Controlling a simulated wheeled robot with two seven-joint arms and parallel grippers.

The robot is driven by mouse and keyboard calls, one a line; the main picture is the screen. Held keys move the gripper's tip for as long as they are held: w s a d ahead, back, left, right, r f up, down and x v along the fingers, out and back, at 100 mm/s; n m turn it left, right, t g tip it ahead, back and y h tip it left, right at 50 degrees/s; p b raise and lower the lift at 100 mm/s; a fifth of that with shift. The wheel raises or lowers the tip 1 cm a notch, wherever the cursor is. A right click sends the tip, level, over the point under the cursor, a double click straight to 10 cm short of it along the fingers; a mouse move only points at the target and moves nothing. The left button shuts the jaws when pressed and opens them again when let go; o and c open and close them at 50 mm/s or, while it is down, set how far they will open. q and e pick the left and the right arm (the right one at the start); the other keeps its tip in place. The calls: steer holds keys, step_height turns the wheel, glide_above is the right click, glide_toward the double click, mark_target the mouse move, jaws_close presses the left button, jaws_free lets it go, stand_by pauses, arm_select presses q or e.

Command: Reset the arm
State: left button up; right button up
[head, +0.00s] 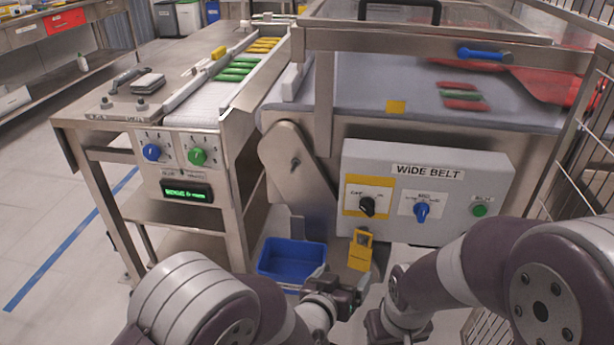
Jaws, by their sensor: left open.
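My left gripper (338,291) is low in the middle of the head view, just right of the blue bin (291,259) and below the yellow padlock-like tag (360,251). It is open, and I see nothing between its fingers. My left arm (190,300) comes in from the bottom left. My right arm (470,262) comes in from the right and bends down to the bottom edge. Its gripper is out of the frame.
The grey WIDE BELT control box (426,190) stands just above my arms. A narrow conveyor (205,105) with green and yellow items is at left. The wide belt (360,85) carries red and green items. A wire fence (590,130) borders the right. Floor is open at left.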

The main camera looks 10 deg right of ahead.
arm_select(q)
steer(key=s+a+f+m+g+y, duration=0.1)
steer(key=s+a+f+g+y, duration=0.2)
steer(key=s+a+f+g, duration=0.3)
steer(key=s+a+r+n+g+y, duration=0.1)
steer(key=s+a+r+n+y, duration=0.15)
steer(key=a, duration=0.65)
steer(key=s+a+r+n+g+y, duration=0.1)
steer(key=s+a+g, duration=0.15)
steer(key=a, duration=0.55)
steer(key=s+a+r+n+g+y, duration=0.15)
steer(key=s+a, duration=0.25)
steer(key=a, duration=0.5)
step_height(320, 180, up, 34)
steer(key=p, duration=3.3)
steer(key=shift+w+d+t+p, duration=0.2)
steer(key=shift+d+t+p, duration=0.05)
steer(key=shift+t+p, duration=0.15)
steer(key=shift+r, duration=0.1)
